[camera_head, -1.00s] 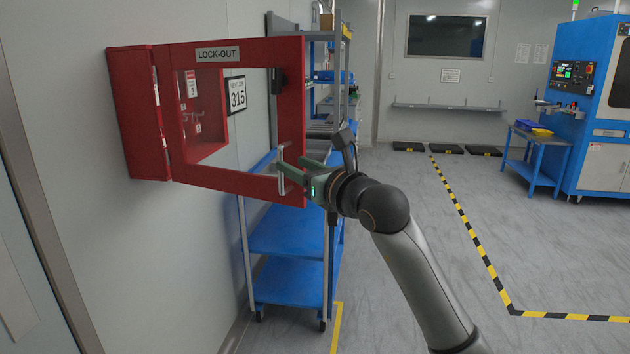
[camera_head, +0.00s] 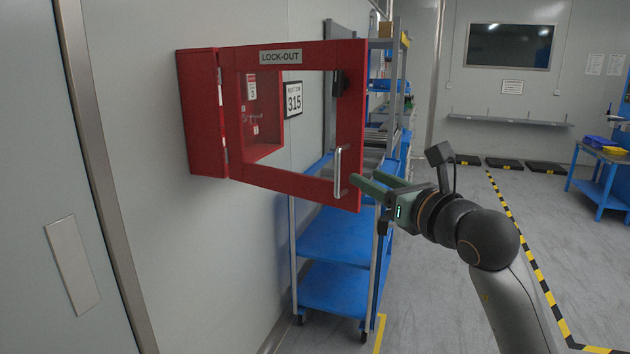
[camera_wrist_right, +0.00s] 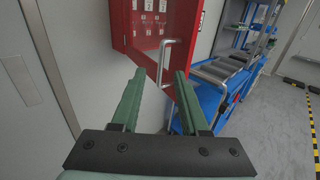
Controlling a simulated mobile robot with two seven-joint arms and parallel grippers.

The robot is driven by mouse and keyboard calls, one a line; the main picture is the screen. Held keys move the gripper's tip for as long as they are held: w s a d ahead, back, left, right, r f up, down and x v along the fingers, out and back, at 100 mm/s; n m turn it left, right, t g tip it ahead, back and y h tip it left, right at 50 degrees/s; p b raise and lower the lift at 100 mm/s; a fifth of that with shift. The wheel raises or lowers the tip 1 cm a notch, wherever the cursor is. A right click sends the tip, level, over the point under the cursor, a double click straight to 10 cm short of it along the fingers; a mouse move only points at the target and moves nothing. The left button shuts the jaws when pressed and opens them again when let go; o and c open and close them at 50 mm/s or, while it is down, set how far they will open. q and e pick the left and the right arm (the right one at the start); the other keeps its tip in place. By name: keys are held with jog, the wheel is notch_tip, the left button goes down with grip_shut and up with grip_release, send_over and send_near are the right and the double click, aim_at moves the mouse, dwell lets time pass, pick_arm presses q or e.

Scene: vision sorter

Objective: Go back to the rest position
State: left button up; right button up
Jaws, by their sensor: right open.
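My right gripper (camera_head: 372,184) is open and empty, in front of the blue trolley in the head view. Its green fingers point left towards the metal handle (camera_head: 338,172) of the red lock-out cabinet (camera_head: 203,115), with a small gap between them. The cabinet door (camera_head: 290,183) stands swung open from the wall. In the right wrist view the two green fingers (camera_wrist_right: 157,90) are spread apart, with the handle (camera_wrist_right: 163,60) just beyond them and nothing between them. My left gripper does not show.
A blue trolley (camera_head: 335,232) stands behind the door and my right gripper. A door (camera_head: 60,200) is at the far left. A blue side table (camera_head: 598,175) is at the right. The grey floor with yellow-black tape (camera_head: 535,265) is open on the right.

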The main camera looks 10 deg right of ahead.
jog(key=s+a+f+m+g+y+p, duration=0.3)
jog(key=s+a+f+m+y, duration=0.45)
jog(key=a+f+y, duration=0.4)
jog(key=s+d+f+m+t+h+p, duration=0.1)
jog(key=s+d+f+m+h, duration=0.2)
jog(key=f+m, duration=0.35)
jog(key=d+f+m+t+h, duration=0.1)
jog(key=d+f+m+h, duration=0.2)
jog(key=f+m+h, duration=0.3)
jog(key=s+d+f+m+t+h+p, duration=0.1)
jog(key=s+d+f+m+h, duration=0.15)
jog(key=f+m, duration=0.45)
jog(key=s+f+m+g+h, duration=0.2)
jog(key=s+f+m+g, duration=0.6)
jog(key=s+f, duration=0.8)
notch_tip(320, 180, down, 3)
jog(key=shift+s+d+r+m+h+p, duration=0.15)
jog(key=shift+s+d+m+h+p, duration=0.25)
jog(key=shift+m, duration=0.7)
jog(key=shift+w, duration=0.1)
